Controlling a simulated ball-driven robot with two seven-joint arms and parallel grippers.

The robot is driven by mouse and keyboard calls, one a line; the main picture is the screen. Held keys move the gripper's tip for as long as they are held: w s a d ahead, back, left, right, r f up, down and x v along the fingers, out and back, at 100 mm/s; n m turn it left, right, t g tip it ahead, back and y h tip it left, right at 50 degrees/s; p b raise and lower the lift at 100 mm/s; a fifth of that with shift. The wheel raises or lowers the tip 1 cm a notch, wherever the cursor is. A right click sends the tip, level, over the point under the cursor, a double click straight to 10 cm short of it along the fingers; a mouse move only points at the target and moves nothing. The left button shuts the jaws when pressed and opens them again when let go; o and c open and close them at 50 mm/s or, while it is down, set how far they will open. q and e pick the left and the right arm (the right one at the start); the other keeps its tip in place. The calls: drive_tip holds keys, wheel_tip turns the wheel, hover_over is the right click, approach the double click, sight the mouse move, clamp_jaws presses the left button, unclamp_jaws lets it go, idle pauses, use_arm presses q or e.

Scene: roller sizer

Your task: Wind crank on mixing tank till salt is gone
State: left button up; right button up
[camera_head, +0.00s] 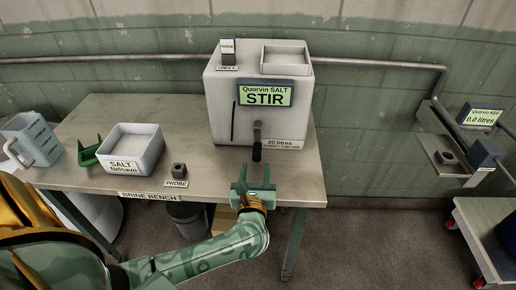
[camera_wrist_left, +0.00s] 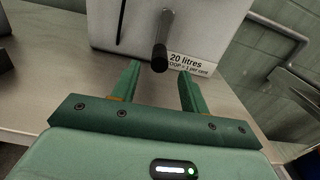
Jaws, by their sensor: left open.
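The mixing tank (camera_head: 222,103) is a pale box at the back of the brine bench, with a green display (camera_head: 265,95) reading "Quorvin SALT STIR". Its crank (camera_head: 257,150) has a dark handle on the front face, hanging downward. The crank handle also shows in the left wrist view (camera_wrist_left: 160,58), just beyond the fingers. My left gripper (camera_head: 254,190) is open and empty in front of the crank, apart from it. In the left wrist view its two green fingers (camera_wrist_left: 158,88) are spread with the handle between and ahead of them. The tank's inside is not visible. My right gripper is not in view.
A pipe (camera_head: 380,63) runs along the wall to a fixture reading "0.0 litres" (camera_head: 482,116). A bin stands under the bench.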

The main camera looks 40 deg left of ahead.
sight(257, 148)
use_arm(q)
drive_tip(key=b+x, duration=0.1)
drive_tip(key=x, duration=0.8)
drive_tip(key=shift+w+a, duration=0.15)
drive_tip(key=shift+w, duration=0.1)
drive_tip(key=c, duration=0.9)
